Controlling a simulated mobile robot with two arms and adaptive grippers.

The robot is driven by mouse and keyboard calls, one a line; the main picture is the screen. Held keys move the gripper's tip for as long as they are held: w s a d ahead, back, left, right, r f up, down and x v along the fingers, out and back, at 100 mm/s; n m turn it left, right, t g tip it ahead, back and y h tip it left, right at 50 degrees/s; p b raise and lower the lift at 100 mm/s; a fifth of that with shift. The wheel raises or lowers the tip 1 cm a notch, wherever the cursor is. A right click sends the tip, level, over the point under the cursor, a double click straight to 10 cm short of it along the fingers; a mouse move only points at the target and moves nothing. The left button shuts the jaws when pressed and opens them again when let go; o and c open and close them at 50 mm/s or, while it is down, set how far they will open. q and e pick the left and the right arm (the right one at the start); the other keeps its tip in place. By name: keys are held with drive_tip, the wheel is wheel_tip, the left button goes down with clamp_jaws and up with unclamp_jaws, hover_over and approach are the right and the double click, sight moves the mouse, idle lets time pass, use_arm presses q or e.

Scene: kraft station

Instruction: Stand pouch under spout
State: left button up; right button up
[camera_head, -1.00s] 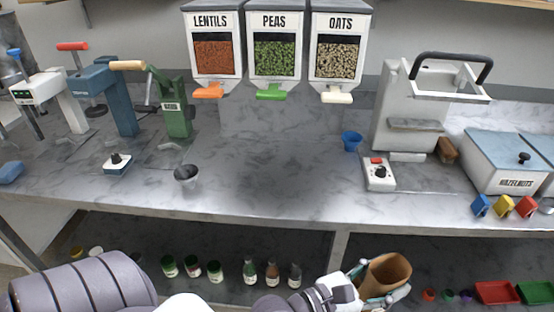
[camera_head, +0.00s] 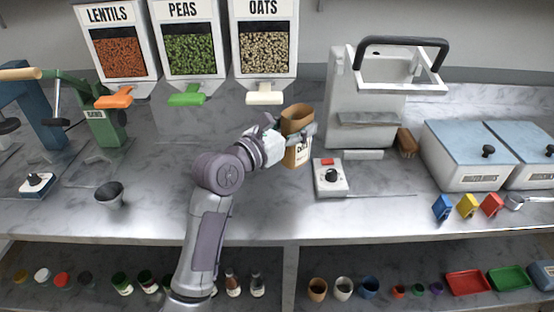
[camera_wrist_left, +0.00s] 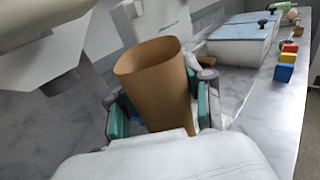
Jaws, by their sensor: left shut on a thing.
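The brown kraft pouch (camera_head: 298,122) is upright with its open mouth facing up, above the counter. My left gripper (camera_head: 290,140) is shut on the pouch. In the left wrist view the pouch (camera_wrist_left: 157,80) stands between the gripper's green finger pads (camera_wrist_left: 160,112). Three wall dispensers hang at the back: lentils (camera_head: 120,52) with an orange spout (camera_head: 114,101), peas (camera_head: 192,50) with a green spout (camera_head: 187,98), and oats (camera_head: 264,48) with a cream spout (camera_head: 265,97). The pouch is right of and lower than the oats spout. My right gripper is out of view.
A white sealing machine (camera_head: 372,90) stands right of the pouch, with a control box (camera_head: 329,178) in front. The counter under the spouts is mostly clear.

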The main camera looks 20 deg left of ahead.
use_arm(q)
drive_tip(key=w+a+f+b, duration=0.3)
drive_tip(key=w+a+f, duration=0.4)
drive_tip(key=a+f, duration=0.2)
drive_tip(key=shift+f, duration=0.85)
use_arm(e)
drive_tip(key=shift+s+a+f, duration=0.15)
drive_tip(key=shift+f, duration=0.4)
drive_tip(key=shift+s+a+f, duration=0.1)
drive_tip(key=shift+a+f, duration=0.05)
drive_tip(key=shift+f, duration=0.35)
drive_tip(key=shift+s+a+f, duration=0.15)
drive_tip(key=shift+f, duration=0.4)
use_arm(q)
drive_tip(key=shift+w+f, duration=0.1)
drive_tip(key=o, duration=1.2)
drive_tip(key=shift+c, duration=0.2)
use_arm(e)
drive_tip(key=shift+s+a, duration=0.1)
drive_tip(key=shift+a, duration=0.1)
use_arm(q)
drive_tip(key=v, duration=1.2)
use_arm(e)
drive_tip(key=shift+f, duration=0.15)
